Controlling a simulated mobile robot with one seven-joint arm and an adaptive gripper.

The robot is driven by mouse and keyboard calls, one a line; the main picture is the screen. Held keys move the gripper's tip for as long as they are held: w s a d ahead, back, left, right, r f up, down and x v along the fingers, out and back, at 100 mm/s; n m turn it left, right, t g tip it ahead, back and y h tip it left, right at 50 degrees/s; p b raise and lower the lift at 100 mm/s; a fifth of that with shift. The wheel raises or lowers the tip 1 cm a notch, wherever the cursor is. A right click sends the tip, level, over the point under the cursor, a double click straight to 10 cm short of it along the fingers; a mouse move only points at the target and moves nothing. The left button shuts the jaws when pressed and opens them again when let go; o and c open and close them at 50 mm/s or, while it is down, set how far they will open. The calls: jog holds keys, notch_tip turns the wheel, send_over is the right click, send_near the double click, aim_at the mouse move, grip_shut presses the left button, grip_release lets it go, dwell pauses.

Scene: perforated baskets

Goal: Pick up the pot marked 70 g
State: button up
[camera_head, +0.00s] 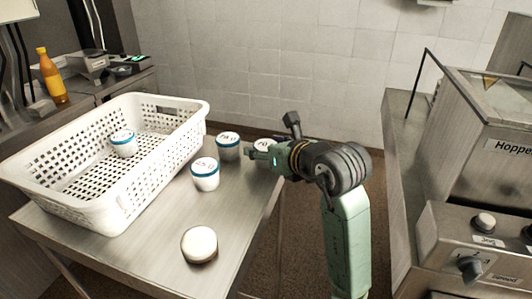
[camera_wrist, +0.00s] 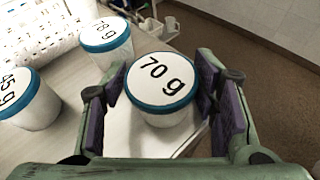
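The pot marked 70 g (camera_wrist: 160,112), white with a blue-rimmed lid, stands upright between the two fingers of my gripper (camera_wrist: 166,88) in the wrist view. The fingers are open, with a visible gap between the purple pads and the pot on each side. In the head view, this pot (camera_head: 263,144) is at the table's right edge, partly hidden by my gripper (camera_head: 270,155). The pot marked 78 g (camera_wrist: 107,42) stands to its left, also in the head view (camera_head: 228,150). The pot marked 45 g (camera_wrist: 30,102) is nearer, also in the head view (camera_head: 205,177).
A white perforated basket (camera_head: 188,135) on the table's left holds one blue-rimmed pot (camera_head: 123,146). A plain-lidded pot (camera_head: 199,246) stands at the table's front. An orange bottle (camera_head: 51,77) is on the back counter. A hopper machine (camera_head: 490,150) stands at right, past a floor gap.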

jog(key=c, duration=0.8)
jog(key=shift+o, duration=0.2)
jog(key=shift+r, duration=0.1)
